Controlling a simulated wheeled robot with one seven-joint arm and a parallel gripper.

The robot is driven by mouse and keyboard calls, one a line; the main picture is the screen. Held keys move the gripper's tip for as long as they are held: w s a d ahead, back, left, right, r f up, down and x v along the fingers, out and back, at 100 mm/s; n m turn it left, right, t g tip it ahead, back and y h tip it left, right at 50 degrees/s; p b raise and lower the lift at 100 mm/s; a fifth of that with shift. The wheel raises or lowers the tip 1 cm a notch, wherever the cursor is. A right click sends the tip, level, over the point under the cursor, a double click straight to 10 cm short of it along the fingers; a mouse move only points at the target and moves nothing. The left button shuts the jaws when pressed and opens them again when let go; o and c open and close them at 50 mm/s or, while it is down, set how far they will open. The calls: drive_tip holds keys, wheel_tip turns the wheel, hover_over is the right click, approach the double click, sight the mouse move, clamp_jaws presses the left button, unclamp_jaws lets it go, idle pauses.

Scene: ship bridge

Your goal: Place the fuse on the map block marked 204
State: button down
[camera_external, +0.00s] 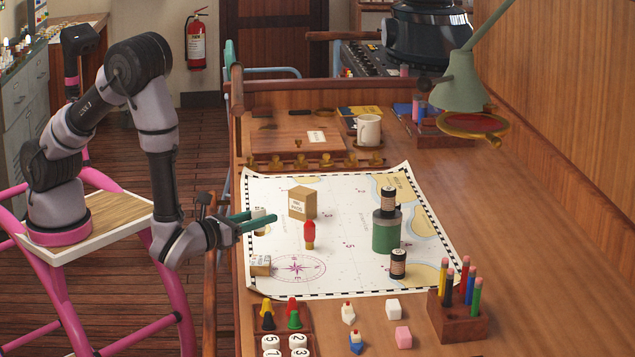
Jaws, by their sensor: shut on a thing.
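My gripper (262,218), with green fingers, reaches in from the left over the chart's left part. It is shut on a small pale cylinder with a brassy lower end, which looks like the fuse (259,229); the fingers hide part of it, and it looks upright. To the right of the fingers is a larger tan block (303,204) with a white label. The marks on both labels are too small to read, so I cannot tell which is 204.
A pencil holder (457,318) and small game pieces sit in front. The right tabletop is clear.

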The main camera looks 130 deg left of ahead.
drive_tip(key=shift+f, duration=3.1)
drive_tip(key=shift+c, duration=2.4)
unclamp_jaws()
drive_tip(key=shift+f, duration=0.15)
